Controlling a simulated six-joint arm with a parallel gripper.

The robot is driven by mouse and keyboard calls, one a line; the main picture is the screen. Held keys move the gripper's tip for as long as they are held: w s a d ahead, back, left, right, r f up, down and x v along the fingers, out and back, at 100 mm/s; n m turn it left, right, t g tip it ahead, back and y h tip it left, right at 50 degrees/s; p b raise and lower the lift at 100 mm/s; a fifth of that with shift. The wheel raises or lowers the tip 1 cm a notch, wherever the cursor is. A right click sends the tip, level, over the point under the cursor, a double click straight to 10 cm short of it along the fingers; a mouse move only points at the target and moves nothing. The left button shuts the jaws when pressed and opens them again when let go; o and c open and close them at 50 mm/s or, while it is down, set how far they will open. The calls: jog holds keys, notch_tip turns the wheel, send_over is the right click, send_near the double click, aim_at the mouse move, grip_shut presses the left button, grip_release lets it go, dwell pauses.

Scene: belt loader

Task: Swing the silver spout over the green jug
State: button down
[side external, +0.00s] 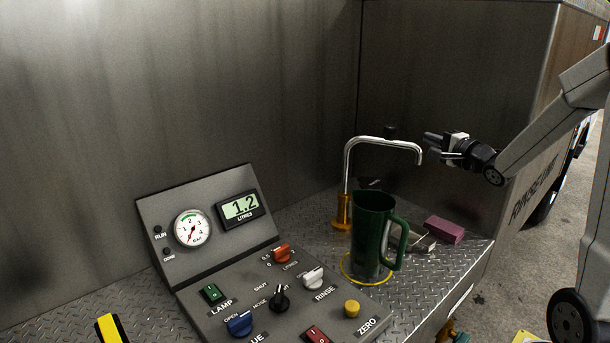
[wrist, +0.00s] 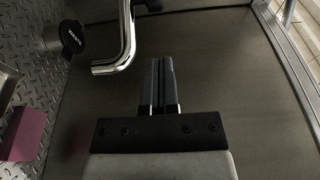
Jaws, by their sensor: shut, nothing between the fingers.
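The silver spout (side external: 385,140) rises from a brass base (side external: 341,212) and bends over to the right in the side view. Its tip hangs down above and a little to the right of the green jug (side external: 372,228), which stands upright in a yellow ring (side external: 347,276). My gripper (side external: 428,139) is shut and empty, just right of the spout's tip, seemingly apart from it. In the wrist view the shut fingers (wrist: 160,62) lie to the right of the spout (wrist: 127,45). The green jug is not clearly visible in the wrist view.
A control panel (side external: 215,288) with knobs and a gauge fills the front left of the tread-plate deck. A purple block (side external: 444,230) lies right of the jug, and also shows in the wrist view (wrist: 24,133). Metal walls stand behind.

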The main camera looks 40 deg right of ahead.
aim_at(388, 130)
jog(key=x, duration=1)
jog(key=shift+s+a+m+g+h, duration=0.3)
jog(key=shift+s+a+m+h, duration=0.15)
jog(key=shift+a+m+h, duration=0.45)
dwell(0.9)
jog(key=shift+s+a+m+g+h, duration=0.25)
jog(key=shift+a+m+g+h, duration=0.45)
jog(key=shift+a+h, duration=0.4)
jog(key=shift+s+a+m+g+h, duration=0.2)
jog(key=shift+a+m+g+h, duration=0.55)
jog(key=shift+h, duration=0.5)
jog(key=shift+s+a+m+g+h, duration=0.25)
jog(key=shift+a+m+g+h, duration=0.3)
jog(key=shift+a+m+h, duration=0.45)
jog(key=shift+w+a, duration=0.2)
jog(key=shift+a, duration=0.7)
jog(key=shift+w+a, duration=0.2)
jog(key=shift+a, duration=0.75)
jog(key=shift+w+a, duration=0.2)
jog(key=shift+a, duration=0.7)
jog(key=shift+a+n, duration=0.1)
jog(key=shift+n, duration=0.15)
jog(key=shift+a, duration=0.15)
jog(key=s+a, duration=0.4)
jog(key=a, duration=0.4)
jog(key=shift+s, duration=0.25)
